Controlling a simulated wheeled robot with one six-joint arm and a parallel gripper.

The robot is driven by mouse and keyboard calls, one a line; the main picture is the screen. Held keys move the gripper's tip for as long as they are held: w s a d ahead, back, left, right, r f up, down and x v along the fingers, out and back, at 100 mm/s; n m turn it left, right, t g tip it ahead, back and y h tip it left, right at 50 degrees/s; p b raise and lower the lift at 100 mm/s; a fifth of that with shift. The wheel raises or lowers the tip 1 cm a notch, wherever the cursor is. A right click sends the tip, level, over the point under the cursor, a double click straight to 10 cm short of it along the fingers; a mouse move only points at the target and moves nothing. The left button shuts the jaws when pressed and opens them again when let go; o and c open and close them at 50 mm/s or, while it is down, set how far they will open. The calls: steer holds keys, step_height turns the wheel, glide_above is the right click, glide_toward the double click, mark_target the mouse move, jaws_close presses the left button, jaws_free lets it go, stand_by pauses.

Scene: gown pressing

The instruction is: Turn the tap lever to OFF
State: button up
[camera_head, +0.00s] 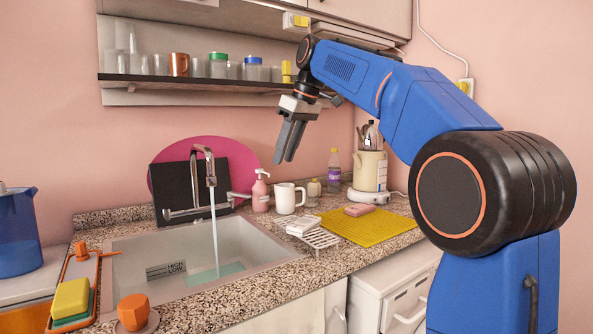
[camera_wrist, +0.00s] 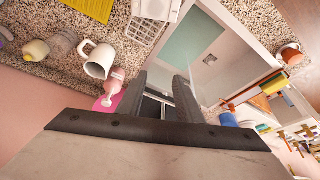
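The chrome tap (camera_head: 204,160) stands at the back of the sink, and a stream of water (camera_head: 215,240) runs from its spout into the basin. A lever-like handle (camera_head: 238,195) sticks out to the right of the tap body, and another handle (camera_head: 180,213) reaches left. I cannot tell which is the lever or read an OFF mark. My gripper (camera_head: 283,158) hangs in the air above and to the right of the tap, pointing down, touching nothing. In the wrist view, its fingers (camera_wrist: 166,74) are apart and empty. They hide most of the tap there.
The sink (camera_head: 130,262) has a HIGH/LOW label inside. A pink soap bottle (camera_head: 260,192), white mug (camera_head: 287,199) and soap rack (camera_head: 318,237) stand right of it. A shelf (camera_head: 200,82) with cups runs above. A dark board (camera_head: 180,190) leans behind the tap.

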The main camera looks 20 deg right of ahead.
steer(key=s+f, duration=0.3)
steer(key=s, duration=0.3)
steer(key=shift+s+d+f+m, duration=0.3)
steer(key=shift+s+d, duration=0.05)
steer(key=shift+d, duration=0.1)
step_height(320, 180, up, 6)
steer(key=n, duration=0.1)
glide_above(244, 194)
steer(key=s+d, duration=0.5)
steer(key=s, duration=0.1)
steer(key=x, duration=1.7)
steer(key=shift+w+f, duration=0.3)
jaws_close()
